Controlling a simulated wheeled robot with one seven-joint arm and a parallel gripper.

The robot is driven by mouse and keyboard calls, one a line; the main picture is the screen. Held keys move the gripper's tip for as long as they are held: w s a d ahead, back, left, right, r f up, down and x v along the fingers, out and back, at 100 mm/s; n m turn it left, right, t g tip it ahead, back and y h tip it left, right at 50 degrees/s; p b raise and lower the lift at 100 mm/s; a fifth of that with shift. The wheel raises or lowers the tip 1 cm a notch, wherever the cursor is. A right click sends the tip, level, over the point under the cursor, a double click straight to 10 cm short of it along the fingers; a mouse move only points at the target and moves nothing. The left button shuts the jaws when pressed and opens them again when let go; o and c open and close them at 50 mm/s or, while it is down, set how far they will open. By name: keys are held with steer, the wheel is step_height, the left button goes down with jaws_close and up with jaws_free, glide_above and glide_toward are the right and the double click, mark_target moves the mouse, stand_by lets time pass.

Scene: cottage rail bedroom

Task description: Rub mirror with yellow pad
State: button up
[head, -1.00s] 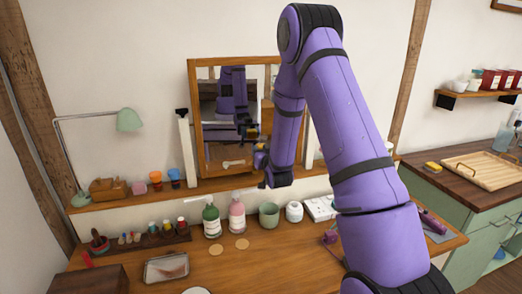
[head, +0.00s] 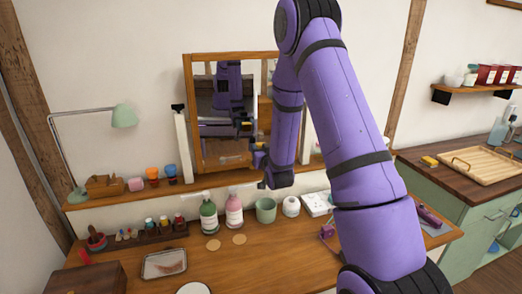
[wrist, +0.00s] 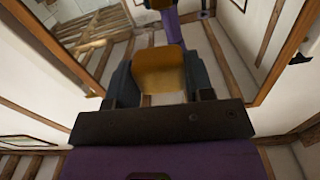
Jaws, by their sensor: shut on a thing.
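The mirror (head: 208,85) stands upright in a wooden frame on the ledge behind the table. My gripper (head: 258,158) is at the mirror's lower right, partly hidden by my arm. In the wrist view my gripper (wrist: 160,82) is shut on a yellow-orange pad (wrist: 158,65), with a dark finger on each side. The mirror's glass (wrist: 105,45) fills much of the wrist view beyond the pad, reflecting the room and my purple arm. I cannot tell whether the pad touches the glass.
A green bottle (head: 208,217), a pink bottle (head: 234,210) and a green cup (head: 265,210) stand on the table below the mirror. A green lamp (head: 123,116) stands on the ledge at left. Another yellow block (head: 430,161) lies on the right counter.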

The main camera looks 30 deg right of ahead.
mark_target(262, 133)
stand_by(0.3)
steer(key=shift+r+x, duration=0.2)
steer(key=shift+x, duration=0.95)
steer(key=shift+r+x, duration=0.2)
steer(key=shift+x, duration=0.95)
steer(key=shift+r+x, duration=0.15)
steer(key=shift+x, duration=1)
steer(key=shift+x, duration=1.05)
steer(key=shift+d, duration=0.1)
steer(key=shift+s+d, duration=0.35)
steer(key=shift+d, duration=0.55)
steer(key=shift+s+d, duration=0.35)
steer(key=shift+d, duration=0.5)
steer(key=shift+w, duration=0.1)
steer(key=shift+w, duration=0.1)
